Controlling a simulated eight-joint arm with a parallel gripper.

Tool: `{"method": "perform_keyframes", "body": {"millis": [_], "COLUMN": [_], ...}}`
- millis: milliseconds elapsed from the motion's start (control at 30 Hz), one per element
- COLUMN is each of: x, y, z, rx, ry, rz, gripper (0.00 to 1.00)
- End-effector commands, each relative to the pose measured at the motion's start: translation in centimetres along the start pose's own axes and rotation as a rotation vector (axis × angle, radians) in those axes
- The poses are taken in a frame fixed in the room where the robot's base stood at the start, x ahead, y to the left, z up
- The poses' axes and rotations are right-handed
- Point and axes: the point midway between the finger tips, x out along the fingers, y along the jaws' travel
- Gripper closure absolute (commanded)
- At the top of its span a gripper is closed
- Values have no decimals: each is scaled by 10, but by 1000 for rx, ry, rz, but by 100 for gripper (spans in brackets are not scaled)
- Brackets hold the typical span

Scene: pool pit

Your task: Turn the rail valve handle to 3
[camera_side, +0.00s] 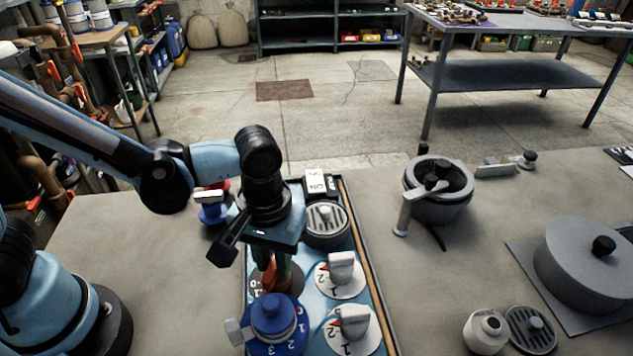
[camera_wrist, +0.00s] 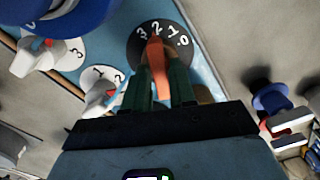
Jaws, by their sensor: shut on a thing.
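An orange valve handle (camera_wrist: 156,55) stands on a black round dial (camera_wrist: 135,51) marked 3, 2, 1, 0 in white. In the wrist view the handle's far tip lies close to the 2. My gripper (camera_wrist: 165,88) has its two green fingers on either side of the handle, shut on it. In the side view my gripper (camera_side: 273,277) reaches down to the dark dial (camera_side: 256,283), and its fingers and wrist hide most of the dial and handle. The dial sits on a light blue panel tray (camera_side: 312,264).
A blue knob (camera_side: 273,315) with a numbered rim stands just in front of my gripper. Two white dials with grey handles (camera_side: 341,268) (camera_side: 354,322) and a round grate (camera_side: 326,222) lie to the right. A blue-and-white fitting (camera_side: 211,207) stands left of the tray. A grey pot (camera_side: 438,195) stands further right.

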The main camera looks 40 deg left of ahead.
Motion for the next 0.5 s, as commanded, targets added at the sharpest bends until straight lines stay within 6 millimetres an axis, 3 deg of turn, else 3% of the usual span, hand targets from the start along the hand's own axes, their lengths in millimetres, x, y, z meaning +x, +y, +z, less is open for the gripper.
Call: {"method": "perform_keyframes", "body": {"millis": [500], "x": [0], "y": [0], "z": [0], "rx": [-333], "ry": [-1], "rz": [-2], "gripper": [100]}}
